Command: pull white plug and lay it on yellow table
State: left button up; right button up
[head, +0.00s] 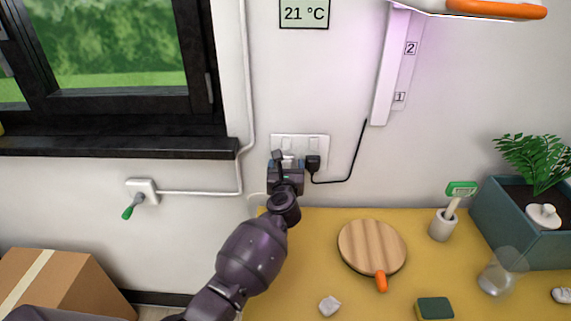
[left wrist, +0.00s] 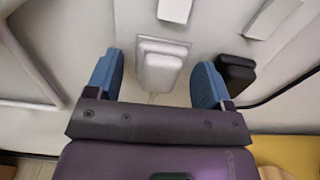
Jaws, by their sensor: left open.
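The white plug (left wrist: 160,73) sits in the white wall socket panel (head: 300,143), above the back edge of the yellow table (head: 310,265). My left gripper (head: 284,163) is at the panel and hides most of the plug in the head view. In the left wrist view its two blue fingers stand open on either side of the plug, with a visible gap on both sides. A black plug (head: 313,164) with a black cable sits just right of the gripper, and also shows beyond the right finger in the left wrist view (left wrist: 236,72). My right gripper is not in view.
On the table are a round wooden board (head: 372,246), a crumpled white piece (head: 329,306), a sponge (head: 435,308), a brush in a cup (head: 443,226), a clear glass (head: 500,272) and a planter (head: 520,225). The table's left back part is bare.

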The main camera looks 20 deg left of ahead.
jog(key=shift+s+d+f, duration=0.1)
jog(key=shift+s, duration=0.25)
dwell(0.4)
pick_arm(q)
jog(key=c, duration=1.2)
jog(key=shift+c, duration=0.2)
pick_arm(e)
jog(key=shift+w+r, duration=0.3)
jog(key=shift+w, duration=0.25)
